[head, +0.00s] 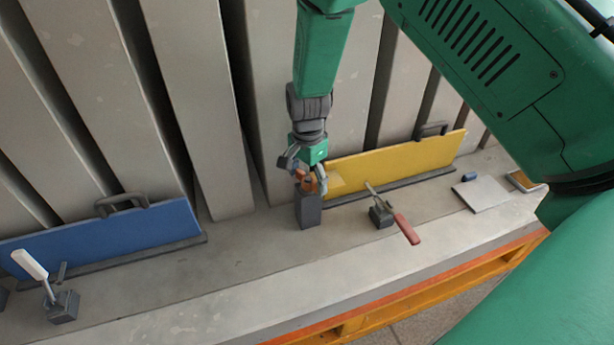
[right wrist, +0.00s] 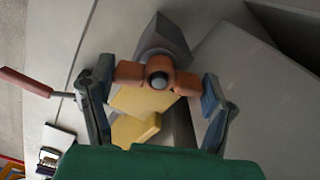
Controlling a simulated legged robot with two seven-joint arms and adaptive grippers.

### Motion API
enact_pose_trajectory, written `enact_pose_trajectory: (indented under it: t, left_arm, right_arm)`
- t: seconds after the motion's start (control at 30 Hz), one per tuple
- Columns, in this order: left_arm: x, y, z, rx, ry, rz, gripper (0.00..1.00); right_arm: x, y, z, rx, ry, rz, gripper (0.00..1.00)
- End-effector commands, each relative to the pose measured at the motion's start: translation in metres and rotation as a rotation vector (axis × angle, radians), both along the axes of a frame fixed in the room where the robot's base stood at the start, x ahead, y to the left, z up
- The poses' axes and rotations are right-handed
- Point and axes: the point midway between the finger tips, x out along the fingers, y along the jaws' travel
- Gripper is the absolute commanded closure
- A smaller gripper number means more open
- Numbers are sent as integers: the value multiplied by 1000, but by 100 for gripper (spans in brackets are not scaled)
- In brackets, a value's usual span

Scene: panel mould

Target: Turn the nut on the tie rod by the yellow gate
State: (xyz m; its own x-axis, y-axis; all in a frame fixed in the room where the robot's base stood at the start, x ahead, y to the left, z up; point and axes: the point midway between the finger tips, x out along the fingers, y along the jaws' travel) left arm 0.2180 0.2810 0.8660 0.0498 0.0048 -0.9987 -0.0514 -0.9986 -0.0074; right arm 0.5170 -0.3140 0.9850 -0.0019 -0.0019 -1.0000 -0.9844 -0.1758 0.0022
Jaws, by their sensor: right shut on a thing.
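The yellow gate (head: 400,164) stands along the bench in the head view, right of a dark grey block (head: 308,212). At the block is a copper-orange nut (head: 310,184) with two wings; in the right wrist view the nut (right wrist: 130,73) surrounds the round dark end of the tie rod (right wrist: 159,80). My right gripper (head: 307,179) comes down from above with its fingers on either side of the nut, shut on its wings. The rest of the rod is hidden. Yellow parts also show below the nut in the wrist view (right wrist: 145,103). My left gripper is not in view.
A clamp with a red handle (head: 405,228) stands right of the block, near the gate. A flat grey plate (head: 482,194) and a small blue piece (head: 470,177) lie farther right. A blue gate (head: 100,240) and a white-handled clamp (head: 32,266) are at left. Tall grey panels stand behind.

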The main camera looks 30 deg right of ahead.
Motion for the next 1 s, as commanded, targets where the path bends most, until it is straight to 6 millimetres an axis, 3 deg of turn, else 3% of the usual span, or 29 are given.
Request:
enact_pose_trajectory:
  t: [0.33, 0.57, 0.87, 1.0]
  left_arm:
    - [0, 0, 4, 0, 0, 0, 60]
    - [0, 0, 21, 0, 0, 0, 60]
    - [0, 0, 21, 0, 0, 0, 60]
    - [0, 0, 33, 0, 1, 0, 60]
  right_arm:
    - [0, 0, 0, 0, 1, -58, 57]
    - [0, 0, 2, -1, 1, -313, 57]
    - [0, 0, 0, 0, 1, -350, 57]
    - [0, 0, 2, -2, 2, -503, 57]
